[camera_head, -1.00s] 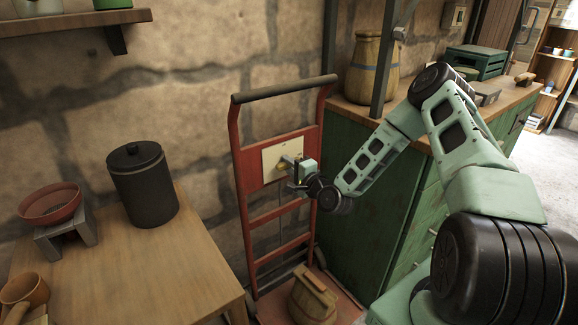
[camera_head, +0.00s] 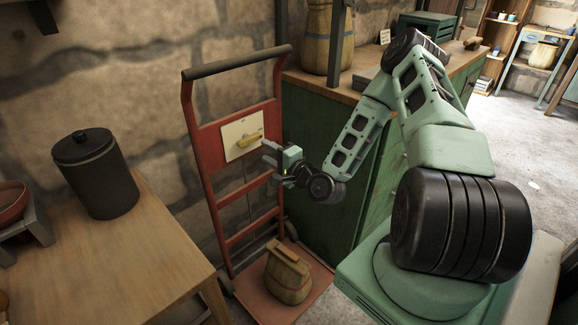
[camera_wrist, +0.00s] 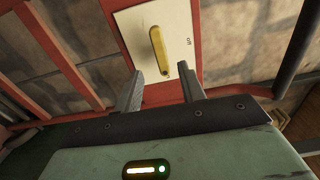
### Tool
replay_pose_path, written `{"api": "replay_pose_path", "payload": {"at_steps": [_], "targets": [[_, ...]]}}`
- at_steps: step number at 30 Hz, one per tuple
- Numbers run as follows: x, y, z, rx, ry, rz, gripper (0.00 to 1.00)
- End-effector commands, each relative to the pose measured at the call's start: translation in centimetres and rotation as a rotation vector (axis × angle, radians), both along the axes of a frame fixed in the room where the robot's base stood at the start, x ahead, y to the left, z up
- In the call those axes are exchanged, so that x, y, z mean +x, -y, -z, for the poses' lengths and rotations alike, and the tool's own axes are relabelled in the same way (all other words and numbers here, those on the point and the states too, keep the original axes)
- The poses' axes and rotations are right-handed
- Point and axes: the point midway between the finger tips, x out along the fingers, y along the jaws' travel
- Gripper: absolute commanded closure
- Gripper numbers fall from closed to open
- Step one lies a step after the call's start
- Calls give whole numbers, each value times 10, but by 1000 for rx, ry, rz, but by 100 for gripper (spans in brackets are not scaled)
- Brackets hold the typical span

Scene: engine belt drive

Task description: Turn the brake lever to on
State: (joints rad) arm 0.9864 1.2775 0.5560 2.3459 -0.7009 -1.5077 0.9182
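The brake lever (camera_head: 249,140) is a yellow handle on a cream plate (camera_head: 233,129) fixed to a red hand truck (camera_head: 200,150). In the wrist view the lever (camera_wrist: 158,48) lies slightly tilted on the plate (camera_wrist: 128,24), and the word "off" is printed on the plate to its right. My gripper (camera_head: 268,152) is just right of and below the lever, pointing at the plate. In the wrist view my gripper (camera_wrist: 162,80) is open and empty, with the lever's lower end appearing between its two fingertips. No contact is visible.
A wooden table (camera_head: 150,240) with a black canister (camera_head: 97,172) stands at left. A green cabinet (camera_head: 325,135) stands right, behind my arm. A brown sack-like bag (camera_head: 288,275) sits on the truck's base. A stone wall is behind.

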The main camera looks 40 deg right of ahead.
Motion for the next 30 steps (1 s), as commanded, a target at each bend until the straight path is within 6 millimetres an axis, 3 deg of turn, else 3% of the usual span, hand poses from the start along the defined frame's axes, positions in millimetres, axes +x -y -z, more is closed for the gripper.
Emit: {"api": "replay_pose_path", "payload": {"at_steps": [6,12,30], "targets": [[-49,2,2,1,-3,2,60],[-76,3,2,0,-3,1,60],[-84,3,0,0,-1,0,60]]}}
